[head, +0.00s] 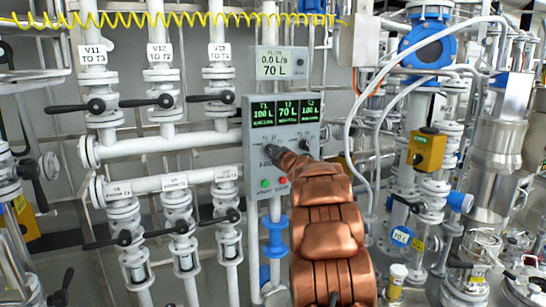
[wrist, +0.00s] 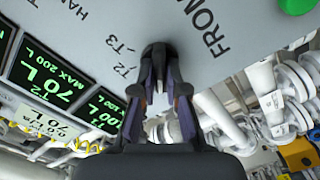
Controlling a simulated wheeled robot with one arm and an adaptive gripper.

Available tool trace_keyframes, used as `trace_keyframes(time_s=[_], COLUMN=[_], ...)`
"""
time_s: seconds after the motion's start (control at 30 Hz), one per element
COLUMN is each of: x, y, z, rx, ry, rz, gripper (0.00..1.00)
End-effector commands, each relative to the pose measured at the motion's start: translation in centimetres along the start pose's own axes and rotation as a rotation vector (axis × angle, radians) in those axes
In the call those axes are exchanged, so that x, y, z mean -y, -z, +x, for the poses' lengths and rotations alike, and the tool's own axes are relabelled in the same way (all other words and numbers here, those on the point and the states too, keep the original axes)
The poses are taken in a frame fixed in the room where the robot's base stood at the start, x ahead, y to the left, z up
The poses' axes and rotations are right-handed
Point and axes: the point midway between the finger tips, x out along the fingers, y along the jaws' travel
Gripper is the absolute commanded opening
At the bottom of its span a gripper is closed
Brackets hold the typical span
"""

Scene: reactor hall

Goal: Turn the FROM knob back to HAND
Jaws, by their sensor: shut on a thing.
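The grey control panel (head: 252,150) stands in the middle of the head view. In the wrist view its face (wrist: 235,60) carries the printed words FROM, T2, T3 and a partly cut-off HAND. The dark FROM knob (wrist: 158,50) sits between my fingertips, which hide most of it, so I cannot tell which mark it points to. My gripper (wrist: 157,75) is shut on the knob, close against the panel. In the head view my copper-coloured arm reaches up to the panel and largely covers the gripper (head: 275,152).
A second dark knob (head: 304,145) sits right of the gripper. A green button (head: 265,183) and a red button (head: 281,181) are below. Three green tank displays (head: 287,112) are above. Valves with black levers (head: 160,101) stand left; white hoses (head: 365,130) hang right.

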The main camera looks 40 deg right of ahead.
Motion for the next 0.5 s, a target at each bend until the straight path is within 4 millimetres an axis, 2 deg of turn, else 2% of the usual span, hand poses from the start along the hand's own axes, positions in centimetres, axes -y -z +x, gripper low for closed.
trace_keyframes(time_s=[0.2, 0.5], x=[0.2, 0.18], y=[-0.06, 0.02], z=[0.01, 0.02], rx=[0.0, 0.0], ry=[0.001, 0.002], rz=[-0.098, -0.148], gripper=[0.0, 0.0])
